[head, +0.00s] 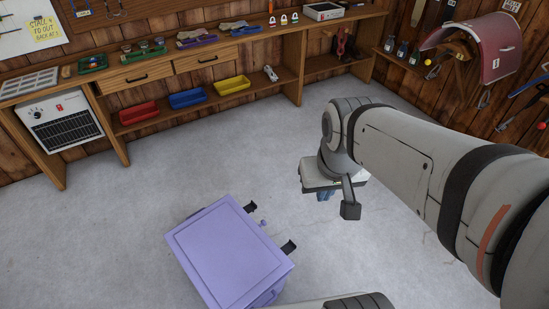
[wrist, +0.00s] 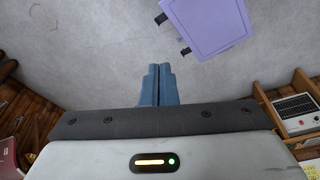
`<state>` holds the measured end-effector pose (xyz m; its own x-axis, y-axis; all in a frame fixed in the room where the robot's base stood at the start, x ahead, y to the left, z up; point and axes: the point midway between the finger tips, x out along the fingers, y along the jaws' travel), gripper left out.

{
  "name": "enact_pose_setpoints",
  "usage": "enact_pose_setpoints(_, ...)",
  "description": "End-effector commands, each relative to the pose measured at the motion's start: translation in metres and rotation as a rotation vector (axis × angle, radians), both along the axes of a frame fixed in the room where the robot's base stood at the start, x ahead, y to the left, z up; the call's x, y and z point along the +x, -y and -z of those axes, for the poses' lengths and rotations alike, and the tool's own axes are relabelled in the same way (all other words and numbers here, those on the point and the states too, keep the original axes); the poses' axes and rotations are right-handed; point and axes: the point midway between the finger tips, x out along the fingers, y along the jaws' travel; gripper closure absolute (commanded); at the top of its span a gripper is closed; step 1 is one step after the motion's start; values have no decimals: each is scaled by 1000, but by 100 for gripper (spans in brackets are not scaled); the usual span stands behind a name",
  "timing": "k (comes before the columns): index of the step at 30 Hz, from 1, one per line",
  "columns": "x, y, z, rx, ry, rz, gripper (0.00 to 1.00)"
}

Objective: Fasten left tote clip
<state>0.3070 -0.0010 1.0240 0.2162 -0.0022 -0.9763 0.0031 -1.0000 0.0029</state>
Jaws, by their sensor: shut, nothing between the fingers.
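The lavender tote (head: 226,252) stands on the grey floor with its flat lid on. Two black clips, one (head: 250,207) farther back and one (head: 288,247) nearer, stick outward from its right side in the head view. A small purple tab (head: 263,224) sits between them. The wrist view shows the tote (wrist: 208,27) at the top right, with the clips (wrist: 161,19) and (wrist: 186,51) on its left edge. My gripper (wrist: 158,70) has its blue fingers together and empty. In the head view my gripper (head: 325,196) hangs right of the tote, apart from both clips.
A wooden workbench (head: 133,78) runs along the back wall, with red (head: 139,112), blue (head: 188,99) and yellow (head: 232,85) bins on its lower shelf. A white heater (head: 60,122) stands at the left. The floor between bench and tote is clear.

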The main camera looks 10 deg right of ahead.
Motion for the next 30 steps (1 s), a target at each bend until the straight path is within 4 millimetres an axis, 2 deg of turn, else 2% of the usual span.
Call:
enact_pose_setpoints(11, 0, 0, 0, 0, 0, 0, 100)
enact_pose_setpoints(16, 6, -1, 16, 35, -45, 56, 100)
enact_pose_setpoints(20, 20, 2, 50, 117, -151, 201, 100)
enact_pose_setpoints(30, 78, -6, 174, 396, -546, 738, 100)
